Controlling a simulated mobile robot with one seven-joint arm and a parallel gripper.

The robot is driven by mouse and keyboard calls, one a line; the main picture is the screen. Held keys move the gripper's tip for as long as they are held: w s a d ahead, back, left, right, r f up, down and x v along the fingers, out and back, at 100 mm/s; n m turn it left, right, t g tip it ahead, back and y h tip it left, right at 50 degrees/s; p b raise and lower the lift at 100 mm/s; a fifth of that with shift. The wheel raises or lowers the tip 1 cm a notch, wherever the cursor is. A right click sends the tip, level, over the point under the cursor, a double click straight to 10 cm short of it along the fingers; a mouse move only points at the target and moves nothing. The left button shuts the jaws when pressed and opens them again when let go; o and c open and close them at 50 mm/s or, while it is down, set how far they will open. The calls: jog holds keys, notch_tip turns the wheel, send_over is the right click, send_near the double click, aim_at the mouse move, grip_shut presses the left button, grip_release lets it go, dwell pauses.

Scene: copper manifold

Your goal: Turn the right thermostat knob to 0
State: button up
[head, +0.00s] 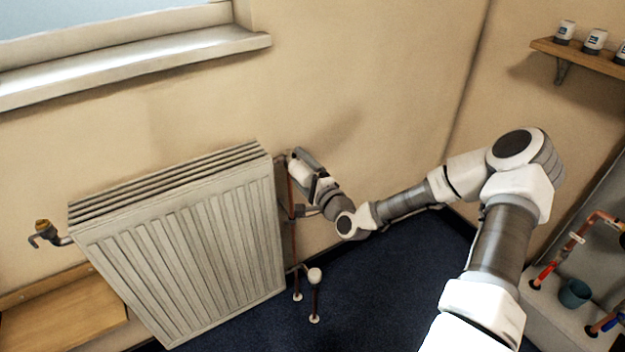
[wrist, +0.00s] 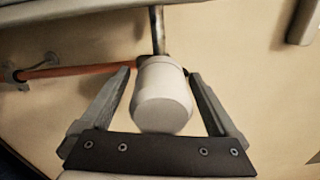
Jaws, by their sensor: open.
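The right thermostat knob (wrist: 162,110) is a plain white cylinder on a metal stem in the wrist view. A copper pipe (wrist: 75,70) runs left from behind it. My gripper (wrist: 159,75) is open, with one finger on each side of the knob. Narrow gaps show between the knob and both fingers. No number or mark on the knob can be read. In the head view my gripper (head: 301,166) is at the upper right corner of the white radiator (head: 190,250), and it largely hides the knob.
A smaller white round fitting (head: 315,275) sits on low copper pipes by the floor. A brass valve (head: 45,232) is at the radiator's left end. The window sill (head: 140,65) is above, and a shelf with jars (head: 585,55) is at right.

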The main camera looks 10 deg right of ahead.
jog(key=p+v, duration=0.2)
jog(key=v, duration=1.5)
jog(key=shift+a, duration=0.1)
